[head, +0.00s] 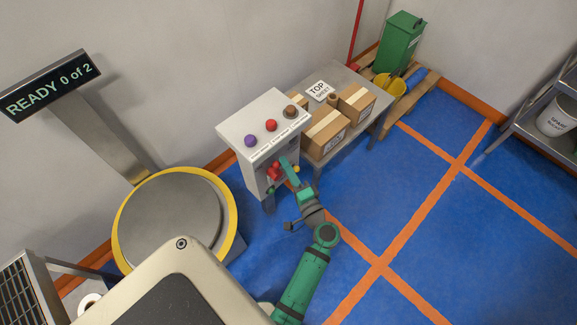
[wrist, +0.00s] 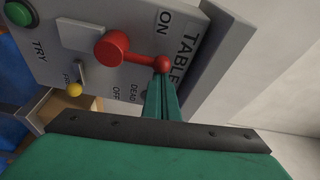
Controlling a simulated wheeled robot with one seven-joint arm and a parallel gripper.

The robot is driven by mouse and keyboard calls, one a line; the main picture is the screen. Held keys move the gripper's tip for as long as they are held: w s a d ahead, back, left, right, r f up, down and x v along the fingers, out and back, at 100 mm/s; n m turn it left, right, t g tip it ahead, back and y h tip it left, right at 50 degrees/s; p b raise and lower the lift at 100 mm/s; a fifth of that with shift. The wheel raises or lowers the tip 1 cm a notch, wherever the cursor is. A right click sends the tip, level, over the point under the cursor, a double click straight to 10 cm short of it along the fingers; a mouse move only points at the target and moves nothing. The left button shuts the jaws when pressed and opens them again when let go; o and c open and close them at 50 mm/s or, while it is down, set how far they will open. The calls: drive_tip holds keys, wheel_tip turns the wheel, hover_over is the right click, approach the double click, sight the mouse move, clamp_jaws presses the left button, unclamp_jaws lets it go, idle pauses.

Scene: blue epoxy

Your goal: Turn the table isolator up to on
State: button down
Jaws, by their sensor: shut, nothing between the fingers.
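The table isolator is a red lever with a round hub (wrist: 113,47) and a ball end (wrist: 163,64) on the grey front panel of a control box (head: 257,125). In the wrist view the lever points right, its ball end lying between the ON and OFF labels, beside the word TABLE. My gripper (wrist: 162,84) is shut and empty, its fingertips right at the ball end; I cannot tell whether they touch. In the head view, my gripper (head: 285,163) is at the panel and the red handle (head: 274,172) is partly hidden.
The panel also carries a green button (wrist: 18,13) and a small switch with a yellow knob (wrist: 75,89). Purple, red and brown knobs stand on the box top. Cartons (head: 324,135) sit on a bench to the right. A yellow-rimmed turntable (head: 172,220) is left. Blue floor right is clear.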

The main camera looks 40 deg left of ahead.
drive_tip(key=shift+w, duration=0.1)
drive_tip(key=v, duration=1)
drive_tip(key=shift+d, duration=0.3)
drive_tip(key=shift+w+f, duration=0.1)
drive_tip(key=shift+w, duration=0.1)
